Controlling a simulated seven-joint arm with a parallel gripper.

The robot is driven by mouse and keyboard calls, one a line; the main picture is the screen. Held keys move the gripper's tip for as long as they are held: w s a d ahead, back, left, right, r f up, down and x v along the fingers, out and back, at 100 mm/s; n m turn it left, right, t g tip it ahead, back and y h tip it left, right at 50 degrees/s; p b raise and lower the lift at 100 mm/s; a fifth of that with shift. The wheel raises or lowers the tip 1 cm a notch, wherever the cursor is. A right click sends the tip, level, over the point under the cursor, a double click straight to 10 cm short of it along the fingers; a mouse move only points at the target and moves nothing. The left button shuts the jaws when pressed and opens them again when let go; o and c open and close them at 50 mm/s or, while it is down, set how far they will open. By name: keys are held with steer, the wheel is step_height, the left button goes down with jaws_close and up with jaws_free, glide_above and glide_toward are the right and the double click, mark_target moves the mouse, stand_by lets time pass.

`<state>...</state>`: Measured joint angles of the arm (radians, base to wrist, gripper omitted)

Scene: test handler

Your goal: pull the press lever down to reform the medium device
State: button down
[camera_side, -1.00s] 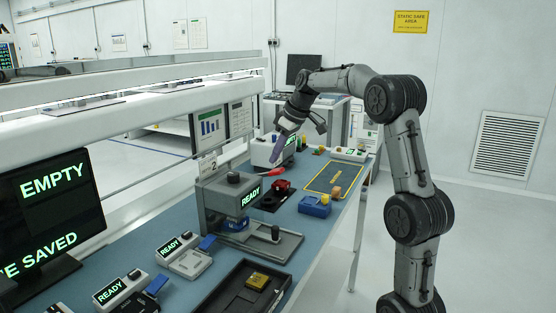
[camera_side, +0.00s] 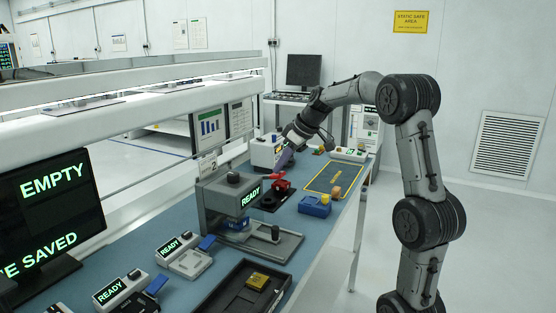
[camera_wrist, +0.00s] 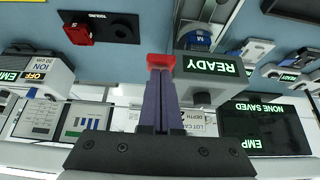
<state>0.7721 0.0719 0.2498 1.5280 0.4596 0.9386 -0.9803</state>
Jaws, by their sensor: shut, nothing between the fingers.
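The grey press (camera_side: 215,197) stands on the blue bench, with a green READY display facing front. Its red lever handle (camera_side: 272,177) shows beside the press, to the right of its top. My gripper (camera_side: 281,168) is shut and empty, with purple fingers pointing down at the handle. In the wrist view the fingertips (camera_wrist: 160,72) lie against or just behind the red handle (camera_wrist: 160,61); contact is hard to tell. The medium device (camera_wrist: 203,33), blue and marked M, sits under the press head. It also shows partly in the side view (camera_side: 237,223).
A red block (camera_wrist: 78,33) sits on the black tooling plate (camera_wrist: 122,27) beside the press. A blue block (camera_side: 314,206) and a yellow-outlined mat (camera_side: 335,178) lie to the right. A black tray (camera_side: 235,291) lies in front. A monitor (camera_side: 45,215) stands at left.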

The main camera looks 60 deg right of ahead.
steer(key=f+t, duration=0.1)
steer(key=s+f, duration=0.1)
steer(key=f, duration=0.1)
steer(key=shift+s+t, duration=0.15)
steer(key=shift+t, duration=0.25)
step_height(320, 180, down, 6)
steer(key=shift+s, duration=0.4)
steer(key=shift+a+f, duration=0.1)
steer(key=shift+f, duration=0.1)
stand_by(0.3)
glide_toward(284, 175)
steer(key=s+f, duration=0.1)
steer(key=s, duration=0.1)
steer(key=s+f, duration=0.2)
steer(key=shift+s+a+f, duration=0.1)
steer(key=shift+a+f, duration=0.05)
steer(key=shift+f, duration=0.05)
stand_by(0.7)
